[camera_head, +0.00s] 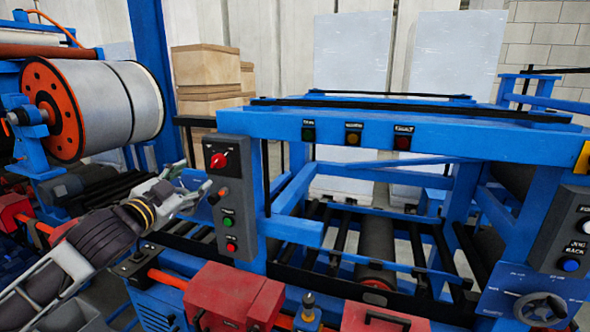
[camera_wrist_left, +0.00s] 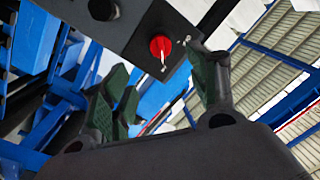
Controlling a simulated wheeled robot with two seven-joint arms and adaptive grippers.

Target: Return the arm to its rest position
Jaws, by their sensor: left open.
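My left arm (camera_head: 100,240) reaches in from the left side of the head view. Its gripper (camera_head: 194,178) is open, just left of a grey control box (camera_head: 239,205) on the blue frame. In the left wrist view the two green-padded fingers (camera_wrist_left: 162,85) are spread with nothing held between them. A red rotary knob (camera_head: 218,161) on the box also shows in the left wrist view (camera_wrist_left: 160,46), beyond the fingers. The fingers look apart from the knob, though the exact gap is hard to tell. My right gripper is not in view.
A blue machine frame (camera_head: 450,140) with rollers fills the middle and right. A large metal coil (camera_head: 120,100) stands upper left. Red housings (camera_head: 235,295) lie along the front. A second box with a blue button (camera_head: 571,264) and a handwheel (camera_head: 540,309) are at right.

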